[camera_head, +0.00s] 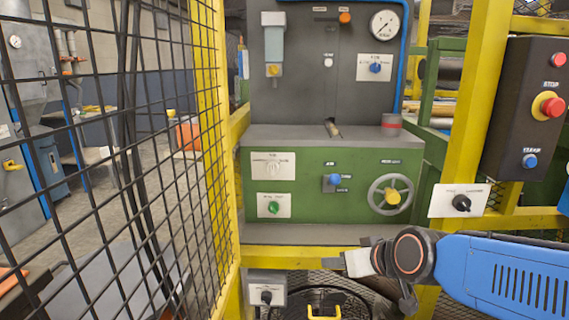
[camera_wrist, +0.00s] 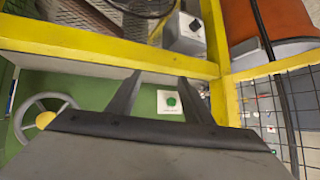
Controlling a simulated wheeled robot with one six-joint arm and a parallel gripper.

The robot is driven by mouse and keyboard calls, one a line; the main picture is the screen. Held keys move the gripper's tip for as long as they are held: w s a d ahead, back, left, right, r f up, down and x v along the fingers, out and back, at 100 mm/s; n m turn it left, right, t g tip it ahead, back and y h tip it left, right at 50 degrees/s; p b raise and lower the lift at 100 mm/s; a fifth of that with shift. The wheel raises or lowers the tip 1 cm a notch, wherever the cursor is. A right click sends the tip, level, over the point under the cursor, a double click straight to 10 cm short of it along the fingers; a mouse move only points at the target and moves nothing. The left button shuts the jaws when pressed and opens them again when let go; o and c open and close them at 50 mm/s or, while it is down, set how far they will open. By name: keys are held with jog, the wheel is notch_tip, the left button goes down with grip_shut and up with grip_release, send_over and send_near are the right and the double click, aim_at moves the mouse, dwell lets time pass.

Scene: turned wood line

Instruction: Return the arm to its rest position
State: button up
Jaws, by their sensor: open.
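My gripper (camera_wrist: 160,95) shows in the wrist view with its two dark fingers spread apart and nothing between them. Beyond the fingers are a yellow frame beam and the green machine front, with a green knob on a white plate (camera_wrist: 171,103). In the head view my blue arm reaches in from the lower right, and its dark wrist end is in front of the yellow beam below the green machine (camera_head: 310,205). The fingertips are hard to make out in that view.
A yellow-framed mesh guard (camera_head: 130,150) stands on the left. A handwheel (camera_head: 391,195) is on the machine front. A yellow post (camera_head: 470,110) carries a dark control box (camera_head: 522,105) with red and blue buttons, close above my arm. A grey switch box (camera_head: 266,290) is below the beam.

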jog(key=s+d+f+m+g+h, duration=0.1)
jog(key=s+d+g+h, duration=0.1)
jog(key=s+d, duration=0.5)
jog(key=s+d+f+m+g+h, duration=0.2)
jog(key=s+d, duration=0.6)
jog(key=s, duration=0.1)
jog(key=shift+s+d+f, duration=0.15)
jog(key=shift+s+f, duration=0.05)
jog(key=shift+f, duration=0.05)
